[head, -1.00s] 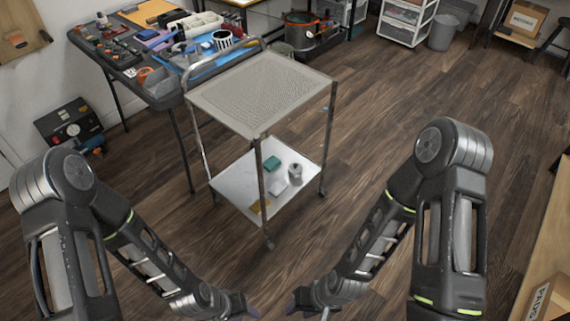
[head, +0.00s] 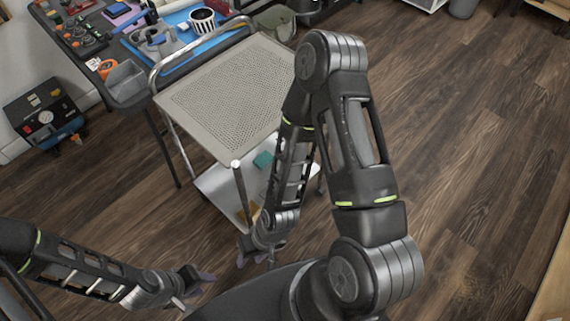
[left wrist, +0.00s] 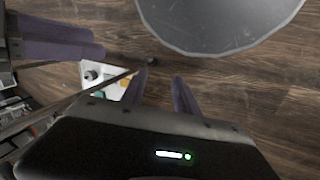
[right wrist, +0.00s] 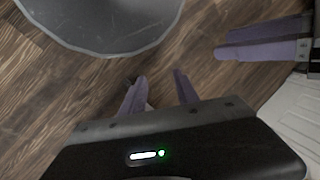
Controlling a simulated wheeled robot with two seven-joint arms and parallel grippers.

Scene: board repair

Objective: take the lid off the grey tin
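A small grey round object (left wrist: 91,75) is on the white lower shelf of the cart in the left wrist view. It may be the grey tin, but it is too small to tell whether it has a lid. In the head view my right arm hides the part of the shelf where a grey can showed earlier. My left gripper (head: 203,283) is low at the bottom of the head view, its fingers apart and empty in the left wrist view (left wrist: 161,82). My right gripper (head: 258,256) is in front of the cart's near corner, open and empty in the right wrist view (right wrist: 157,78).
The cart has a perforated top (head: 225,95), bare, and a white lower shelf (head: 217,190) with a teal block (head: 263,160) and a yellowish piece (head: 249,211). A cluttered workbench with a blue mat (head: 180,62) stands behind left. Wood floor (head: 470,170) is clear on the right.

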